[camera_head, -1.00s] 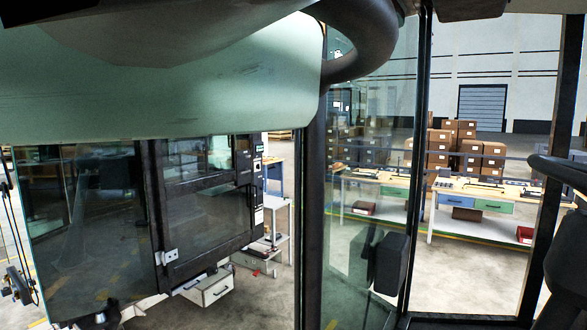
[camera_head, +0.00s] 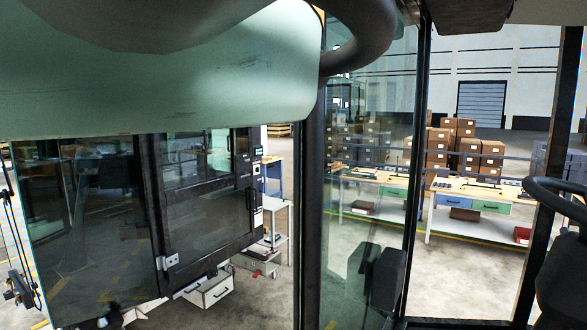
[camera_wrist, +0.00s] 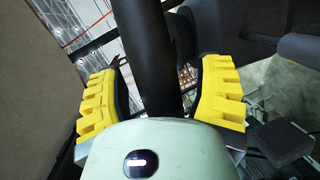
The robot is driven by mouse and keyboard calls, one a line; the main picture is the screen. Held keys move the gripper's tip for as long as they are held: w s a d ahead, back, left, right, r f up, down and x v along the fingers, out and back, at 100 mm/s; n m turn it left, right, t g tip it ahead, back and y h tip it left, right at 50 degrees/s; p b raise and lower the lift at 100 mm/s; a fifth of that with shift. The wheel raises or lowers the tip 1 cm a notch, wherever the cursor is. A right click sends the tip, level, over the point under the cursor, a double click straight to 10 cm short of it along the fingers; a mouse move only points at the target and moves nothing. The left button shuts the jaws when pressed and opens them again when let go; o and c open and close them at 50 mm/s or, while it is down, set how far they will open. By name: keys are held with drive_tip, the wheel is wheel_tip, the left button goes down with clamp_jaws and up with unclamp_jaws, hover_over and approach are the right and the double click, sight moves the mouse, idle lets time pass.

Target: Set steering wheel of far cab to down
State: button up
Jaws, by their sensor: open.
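In the wrist view, the two yellow-padded fingers of my gripper (camera_wrist: 164,80) stand apart, one on each side of a thick dark bar (camera_wrist: 148,50). The bar runs up between them, and I cannot tell whether they touch it or whether it belongs to the steering wheel. In the head view, a dark ring that looks like a steering wheel (camera_head: 532,186) shows at the right edge, partly cut off. A thick dark curved tube (camera_head: 375,42) crosses the top, close to the camera. My gripper's fingers do not show in the head view.
Dark window posts (camera_head: 417,150) and glass panes enclose the view. Outside, a workbench (camera_head: 470,194) stands before stacked cardboard boxes (camera_head: 465,145). A dark glazed cabinet (camera_head: 205,200) is at the left. My pale green arm link covers the upper left.

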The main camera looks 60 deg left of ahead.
drive_tip(key=shift+o, duration=0.3)
clamp_jaws()
idle(0.4)
